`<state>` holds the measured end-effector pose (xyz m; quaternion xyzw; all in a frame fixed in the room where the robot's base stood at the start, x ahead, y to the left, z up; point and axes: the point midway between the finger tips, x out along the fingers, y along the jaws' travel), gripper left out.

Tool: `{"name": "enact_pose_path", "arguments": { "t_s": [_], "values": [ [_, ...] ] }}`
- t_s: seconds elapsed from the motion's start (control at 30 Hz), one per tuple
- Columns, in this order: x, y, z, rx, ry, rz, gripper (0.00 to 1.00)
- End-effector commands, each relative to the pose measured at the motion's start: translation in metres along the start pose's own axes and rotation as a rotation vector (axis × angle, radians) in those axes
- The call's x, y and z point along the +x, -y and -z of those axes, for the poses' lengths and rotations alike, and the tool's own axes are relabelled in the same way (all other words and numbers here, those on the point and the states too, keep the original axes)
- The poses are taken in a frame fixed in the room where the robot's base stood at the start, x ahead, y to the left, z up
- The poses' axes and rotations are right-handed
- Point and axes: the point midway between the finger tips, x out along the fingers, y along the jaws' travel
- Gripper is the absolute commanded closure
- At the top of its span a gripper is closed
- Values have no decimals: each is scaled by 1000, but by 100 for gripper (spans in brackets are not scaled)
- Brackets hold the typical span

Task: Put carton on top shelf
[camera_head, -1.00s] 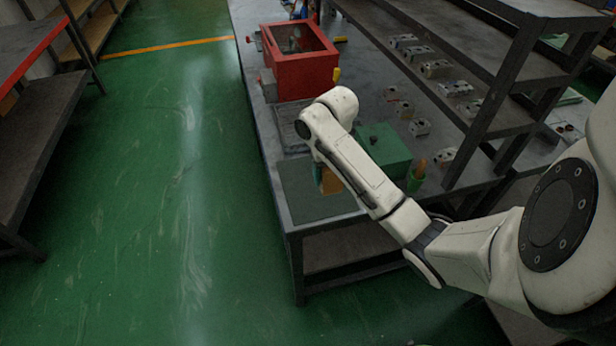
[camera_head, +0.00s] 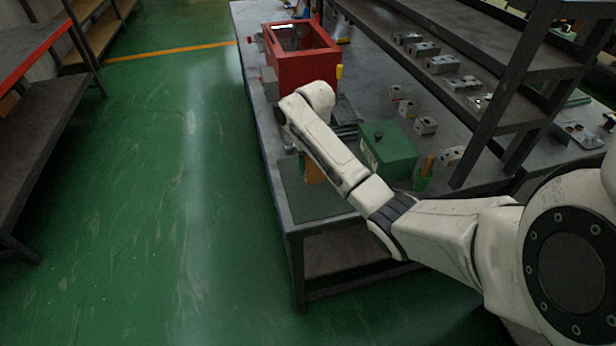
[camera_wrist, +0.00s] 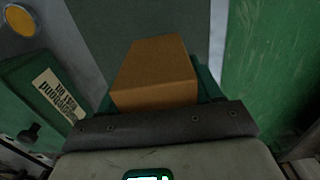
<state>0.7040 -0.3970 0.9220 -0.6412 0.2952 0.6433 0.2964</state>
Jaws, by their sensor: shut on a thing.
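The carton (camera_wrist: 155,75) is a plain brown box. In the wrist view it sits at the end of my gripper (camera_wrist: 165,95), which is shut on it, with green finger parts at its sides. In the head view only a small orange-brown part of the carton (camera_head: 314,172) shows beside my arm, over the dark green mat (camera_head: 318,203) at the near end of the bench. My arm hides most of the gripper there. A dark shelf rack (camera_head: 500,85) stands on the bench to the right, with its upper parts cut off by the frame.
A green box (camera_head: 388,152) with a dark knob stands right of the carton, and its label shows in the wrist view. A red open bin (camera_head: 302,60) is behind my arm. Metal blocks (camera_head: 442,64) line the rack's lower shelf. Green floor is free on the left.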

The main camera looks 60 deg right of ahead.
Motion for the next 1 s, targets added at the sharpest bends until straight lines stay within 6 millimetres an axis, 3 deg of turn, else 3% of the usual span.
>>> {"name": "enact_pose_path", "arguments": {
  "t_s": [0.2, 0.43, 0.63, 1.0],
  "values": [
    [23, 6, 21, 0, -2, -2, 77],
    [34, 8, 30, 0, -2, -2, 77],
    [60, 7, 29, 1, -2, -1, 77],
    [65, 8, 29, 1, -3, 0, 77]
  ]
}}
